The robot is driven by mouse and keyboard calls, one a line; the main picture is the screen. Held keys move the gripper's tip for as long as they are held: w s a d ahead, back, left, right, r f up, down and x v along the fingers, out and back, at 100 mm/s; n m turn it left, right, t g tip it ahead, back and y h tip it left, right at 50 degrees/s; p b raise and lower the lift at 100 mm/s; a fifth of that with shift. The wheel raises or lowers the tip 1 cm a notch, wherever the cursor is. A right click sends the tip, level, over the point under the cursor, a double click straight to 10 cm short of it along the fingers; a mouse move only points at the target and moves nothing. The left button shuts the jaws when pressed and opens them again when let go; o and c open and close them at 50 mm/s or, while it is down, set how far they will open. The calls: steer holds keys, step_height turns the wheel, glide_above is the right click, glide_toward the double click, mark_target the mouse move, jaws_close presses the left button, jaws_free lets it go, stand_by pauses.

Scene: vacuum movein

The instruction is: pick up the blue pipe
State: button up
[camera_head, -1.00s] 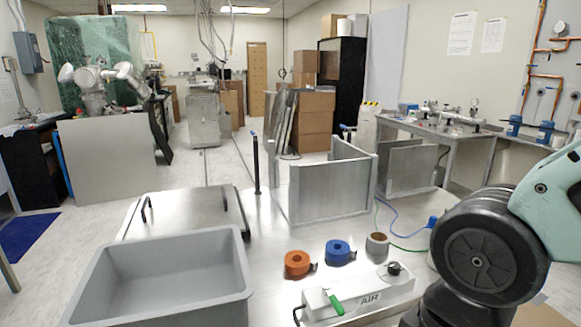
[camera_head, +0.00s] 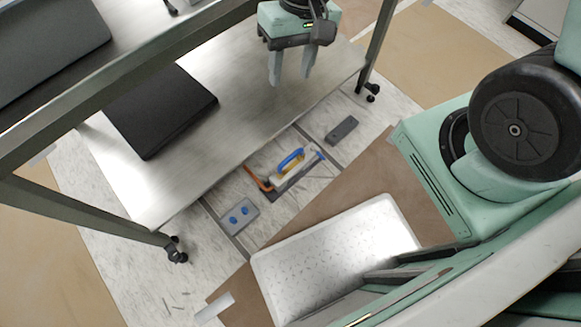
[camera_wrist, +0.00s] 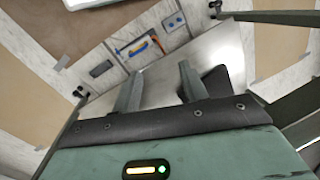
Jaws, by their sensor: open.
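A short blue curved piece, which looks like the blue pipe (camera_head: 290,160), lies in a small cluster on the floor, just beyond the edge of the table's lower shelf. It touches or overlaps a white and yellow item (camera_head: 284,179), with an orange hooked piece (camera_head: 257,179) beside it. In the wrist view the blue piece (camera_wrist: 137,48) is small, above and left of my fingers. My gripper (camera_head: 291,78) is open and empty, with its fingers apart over the lower shelf in the picture. It also shows in the wrist view (camera_wrist: 160,72). It is well apart from the blue piece.
The metal lower shelf (camera_head: 250,110) holds a black flat slab (camera_head: 160,108). Table legs and casters stand at both ends. A dark small block (camera_head: 341,130) and a grey plate with blue knobs (camera_head: 238,215) lie near the cluster. A white speckled panel (camera_head: 335,250) is close by.

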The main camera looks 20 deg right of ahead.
steer(key=w+d+f+m+y+b, duration=0.15)
steer(key=f+b, duration=0.25)
steer(key=f, duration=0.4)
steer(key=w+d+f+m+b, duration=0.25)
steer(key=f+b, duration=0.25)
steer(key=f, duration=0.3)
steer(key=w+d+f+m+b, duration=0.1)
steer(key=w+f+m+b, duration=0.25)
steer(key=f, duration=0.45)
steer(key=m+t+y+b, duration=0.1)
steer(key=m+t+b, duration=0.1)
steer(key=m+b, duration=0.75)
glide_toward(292, 156)
steer(key=f+b, duration=0.1)
steer(key=b, duration=0.2)
steer(key=a+f+n+b, duration=0.1)
steer(key=f+b, duration=0.1)
steer(key=b, duration=0.1)
steer(key=a+f+n+b, duration=0.1)
steer(key=f+b, duration=0.1)
steer(key=b, duration=0.1)
steer(key=shift+w, duration=0.3)
steer(key=b+x, duration=0.5)
steer(key=x, duration=0.1)
steer(key=shift+a+r, duration=0.1)
jaws_close()
